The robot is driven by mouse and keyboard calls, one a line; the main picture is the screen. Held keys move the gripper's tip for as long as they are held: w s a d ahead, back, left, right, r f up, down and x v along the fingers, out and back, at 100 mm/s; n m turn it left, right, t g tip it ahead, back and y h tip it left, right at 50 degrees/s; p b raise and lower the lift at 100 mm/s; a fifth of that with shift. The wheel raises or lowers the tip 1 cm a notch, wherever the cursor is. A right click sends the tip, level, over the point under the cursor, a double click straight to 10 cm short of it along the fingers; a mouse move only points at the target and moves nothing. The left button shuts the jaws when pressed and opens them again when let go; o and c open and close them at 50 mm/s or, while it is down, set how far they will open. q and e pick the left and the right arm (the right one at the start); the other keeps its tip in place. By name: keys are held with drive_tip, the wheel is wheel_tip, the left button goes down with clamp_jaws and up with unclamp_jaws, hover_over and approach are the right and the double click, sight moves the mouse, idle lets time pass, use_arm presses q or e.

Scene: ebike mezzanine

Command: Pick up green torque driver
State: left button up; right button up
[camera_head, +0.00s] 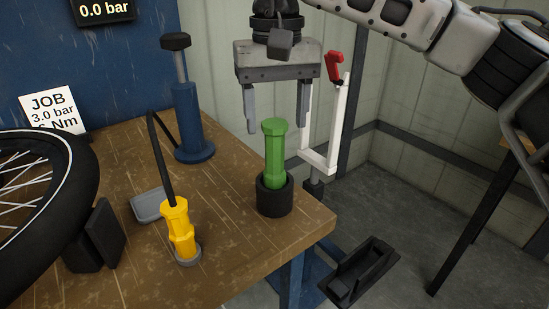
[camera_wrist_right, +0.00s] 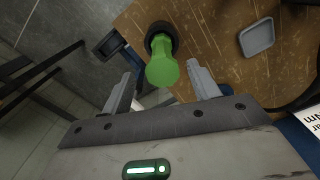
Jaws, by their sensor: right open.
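The green torque driver (camera_head: 274,150) stands upright in a black round holder (camera_head: 275,200) near the right front corner of the wooden bench. My right gripper (camera_head: 277,115) is open and empty, pointing down above and slightly behind the driver. In the right wrist view the green driver (camera_wrist_right: 162,70) shows ahead, between the directions of the two open fingers (camera_wrist_right: 161,90), with its base in the black holder (camera_wrist_right: 160,36). I see no contact between fingers and driver. My left gripper is not in view.
A yellow tool (camera_head: 179,228) with a black hose, a grey tray (camera_head: 149,205) and a blue pump (camera_head: 188,120) stand on the bench (camera_head: 228,255). A wheel (camera_head: 85,190) is at left. A white frame with a red lever (camera_head: 335,68) rises close beside my right gripper.

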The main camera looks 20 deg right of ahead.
sight(274, 146)
drive_tip(key=shift+s+a+f, duration=0.1)
drive_tip(key=shift+f, duration=1.4)
drive_tip(key=shift+s+a+f, duration=0.1)
drive_tip(key=shift+f, duration=1.35)
drive_tip(key=shift+r, duration=0.1)
drive_tip(key=c, duration=1.2)
